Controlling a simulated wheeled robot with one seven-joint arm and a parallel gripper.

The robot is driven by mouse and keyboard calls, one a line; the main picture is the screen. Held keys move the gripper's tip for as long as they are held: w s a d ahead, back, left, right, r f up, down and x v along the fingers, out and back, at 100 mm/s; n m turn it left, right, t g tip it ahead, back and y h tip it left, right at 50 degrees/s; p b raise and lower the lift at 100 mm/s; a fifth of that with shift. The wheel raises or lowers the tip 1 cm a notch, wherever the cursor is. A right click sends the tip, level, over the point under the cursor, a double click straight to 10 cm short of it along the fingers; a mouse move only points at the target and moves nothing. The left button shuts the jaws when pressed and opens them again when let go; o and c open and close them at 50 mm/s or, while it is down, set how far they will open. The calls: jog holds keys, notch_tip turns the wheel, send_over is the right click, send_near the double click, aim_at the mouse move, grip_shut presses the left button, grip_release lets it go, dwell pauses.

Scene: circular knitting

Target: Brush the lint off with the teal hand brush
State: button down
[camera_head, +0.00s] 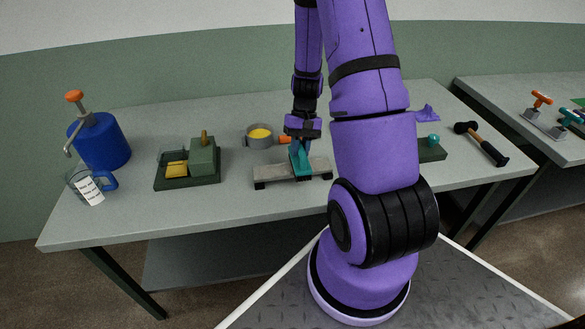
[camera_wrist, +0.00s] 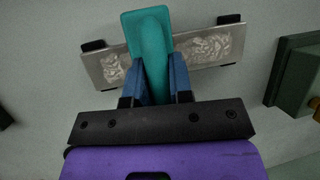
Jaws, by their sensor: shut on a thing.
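The teal hand brush (camera_head: 299,157) is held in my gripper (camera_head: 300,142) over a low grey metal plate on black feet (camera_head: 270,171). In the wrist view, the blue fingers of my gripper (camera_wrist: 160,85) are shut on the handle of the brush (camera_wrist: 150,48). The brush head lies across the middle of the plate, and I cannot tell whether it touches it. The plate (camera_wrist: 185,62) shows pale, mottled lint patches to the left (camera_wrist: 113,68) and right (camera_wrist: 213,46) of the brush.
A green block fixture (camera_head: 203,160) with a yellow piece stands left. A blue canister (camera_head: 100,142) and a measuring jug (camera_head: 88,188) are at the far left. A grey pan (camera_head: 259,137) is behind the plate. A hammer (camera_head: 484,146) lies right. The table's front left is clear.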

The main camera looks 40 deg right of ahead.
jog(key=shift+f, duration=0.1)
dwell(0.5)
jog(key=shift+s+d, duration=0.7)
jog(key=shift+d, duration=0.35)
jog(key=shift+s+d, duration=0.7)
jog(key=shift+d, duration=0.3)
jog(key=shift+a, duration=0.1)
jog(key=shift+w+a, duration=0.7)
jog(key=shift+a, duration=0.3)
jog(key=shift+w+a, duration=0.65)
jog(key=shift+a, duration=0.35)
jog(key=shift+a, duration=0.1)
jog(key=shift+d, duration=0.2)
